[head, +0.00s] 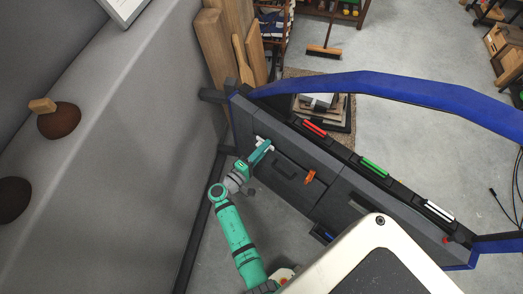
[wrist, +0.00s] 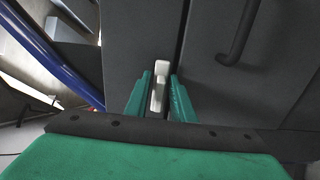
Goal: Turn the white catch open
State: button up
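The white catch (wrist: 160,82) shows in the wrist view on the dark grey door panel, beside a vertical seam. It looks upright in that view. My gripper (wrist: 160,78) has one green finger on each side of the catch. Narrow gaps seem to show between the fingers and the catch, so the fingers look open around it, not clamped. In the head view my gripper (head: 265,150) reaches the upper left part of the car door (head: 330,200) and largely hides the catch there.
A dark handle (wrist: 240,35) stands right of the catch in the wrist view. An orange handle (head: 309,177) sticks out from the door. Red (head: 315,129), green (head: 375,167) and white (head: 439,211) pieces line its top edge. A blue frame (head: 400,88) arches behind.

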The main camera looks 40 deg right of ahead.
jog(key=shift+s+f, duration=0.1)
jog(key=shift+f, duration=0.05)
jog(key=shift+n, duration=1.2)
jog(key=n, duration=0.3)
jog(key=shift+r+n, duration=0.3)
jog(key=n, duration=0.4)
jog(key=shift+w+r+n, duration=0.25)
jog(key=shift+w+n, duration=0.05)
jog(key=shift+w, duration=0.05)
jog(key=n, duration=0.5)
jog(key=shift+w+a+r, duration=0.1)
jog(key=shift+w+r, duration=0.05)
jog(key=shift+w, duration=0.1)
jog(key=v, duration=1)
jog(key=s+a+f+m+t+y, duration=0.1)
jog(key=s+a+f+y, duration=0.2)
jog(key=s+f, duration=0.15)
jog(key=s+a+f+t+y, duration=0.2)
jog(key=s+f+y, duration=0.1)
jog(key=f, duration=0.3)
jog(key=s+a+f+m+t+y, duration=0.1)
jog(key=s+a+m+t+y, duration=0.1)
jog(key=s+a+m+y, duration=0.2)
jog(key=shift+s+a+f+y, duration=0.2)
jog(key=shift+s+a+y, duration=0.9)
jog(key=shift+s+a, duration=1.2)
